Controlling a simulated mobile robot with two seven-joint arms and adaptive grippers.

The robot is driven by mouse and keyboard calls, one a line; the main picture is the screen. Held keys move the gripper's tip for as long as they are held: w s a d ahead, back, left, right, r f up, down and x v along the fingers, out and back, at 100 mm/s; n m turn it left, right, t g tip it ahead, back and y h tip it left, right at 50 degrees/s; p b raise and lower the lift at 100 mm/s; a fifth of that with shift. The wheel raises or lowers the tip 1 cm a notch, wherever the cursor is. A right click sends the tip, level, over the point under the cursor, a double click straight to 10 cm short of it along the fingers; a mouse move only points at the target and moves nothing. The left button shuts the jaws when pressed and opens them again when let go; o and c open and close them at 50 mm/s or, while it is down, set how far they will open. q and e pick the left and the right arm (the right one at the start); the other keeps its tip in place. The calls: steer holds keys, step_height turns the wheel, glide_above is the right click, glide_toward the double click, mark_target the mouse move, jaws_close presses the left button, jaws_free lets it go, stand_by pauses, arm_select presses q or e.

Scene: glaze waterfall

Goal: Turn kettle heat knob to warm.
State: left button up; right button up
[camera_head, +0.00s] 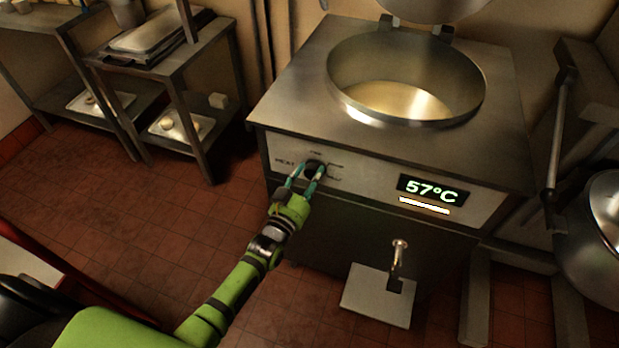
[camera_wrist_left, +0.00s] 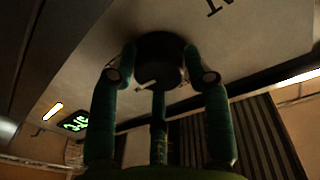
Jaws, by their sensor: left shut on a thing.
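The kettle (camera_head: 290,115) is a large steel box with a round open bowl in its top. The black heat knob (camera_head: 316,166) sits on the left of its front panel, with small labels around it. My left gripper (camera_head: 307,172) reaches up to the panel and is shut on the knob. In the left wrist view the dark round knob (camera_wrist_left: 160,62) sits between the teal fingers of the gripper (camera_wrist_left: 160,75). A light mark shows on the knob's lower edge. The setting it points to cannot be read. My right gripper is not in view.
A lit display (camera_head: 428,189) on the panel reads 57°C. A tap (camera_head: 399,255) sticks out below, above a square plate (camera_head: 377,294). Steel shelves (camera_head: 185,75) with trays stand at the left. A round steel vessel (camera_head: 600,230) stands at the right.

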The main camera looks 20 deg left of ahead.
arm_select(q)
steer(key=n, duration=0.3)
steer(key=shift+w+d+r+n+t+y+b, duration=0.1)
steer(key=shift+r+n+t+y+b, duration=0.05)
steer(key=shift+n+t+y+b, duration=0.2)
steer(key=shift+r+n+b, duration=0.1)
steer(key=shift+n+b, duration=0.25)
steer(key=shift+n, duration=1.3)
steer(key=shift+w+r, duration=0.1)
steer(key=o, duration=1.1)
steer(key=shift+f, duration=0.25)
steer(key=shift+s+f, duration=0.2)
steer(key=shift+s, duration=0.3)
steer(key=s, duration=0.7)
steer(key=s+a+f, duration=0.1)
steer(key=s, duration=0.3)
steer(key=shift+a, duration=0.1)
